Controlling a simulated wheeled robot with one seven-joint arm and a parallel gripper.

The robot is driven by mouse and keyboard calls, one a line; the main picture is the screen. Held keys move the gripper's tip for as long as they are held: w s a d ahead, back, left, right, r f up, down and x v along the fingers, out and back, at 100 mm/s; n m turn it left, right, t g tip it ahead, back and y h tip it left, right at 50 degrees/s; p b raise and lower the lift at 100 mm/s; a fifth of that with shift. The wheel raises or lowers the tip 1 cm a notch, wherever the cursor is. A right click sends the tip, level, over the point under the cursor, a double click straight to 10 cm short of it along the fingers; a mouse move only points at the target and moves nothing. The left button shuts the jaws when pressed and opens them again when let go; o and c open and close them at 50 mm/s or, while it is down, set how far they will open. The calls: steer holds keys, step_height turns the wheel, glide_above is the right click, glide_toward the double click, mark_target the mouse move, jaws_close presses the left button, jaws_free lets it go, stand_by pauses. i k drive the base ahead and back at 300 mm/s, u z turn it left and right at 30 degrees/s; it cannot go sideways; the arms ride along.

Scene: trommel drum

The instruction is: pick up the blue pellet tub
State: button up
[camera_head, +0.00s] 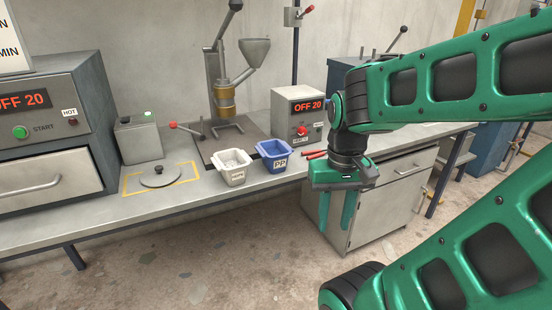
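The blue pellet tub (269,163), labelled PP, stands upright on the bench near its front edge, at the middle of the view. A white tub (233,177) with a label stands close to its left. My green gripper (335,227) is to the right of the blue tub and apart from it, in front of the bench. Its two fingers point down with a gap between them, and nothing shows in the gap.
Behind the tubs stands a lever press (221,75) with a funnel. A control box (297,115) reading OFF 20 stands behind and right of the blue tub, with red-handled tools (314,154) nearby. An oven (40,135) marked HOT and a round lid (159,178) are at left.

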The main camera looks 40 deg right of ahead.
mark_target(274, 154)
steer(key=i, duration=0.95)
steer(key=u, duration=0.05)
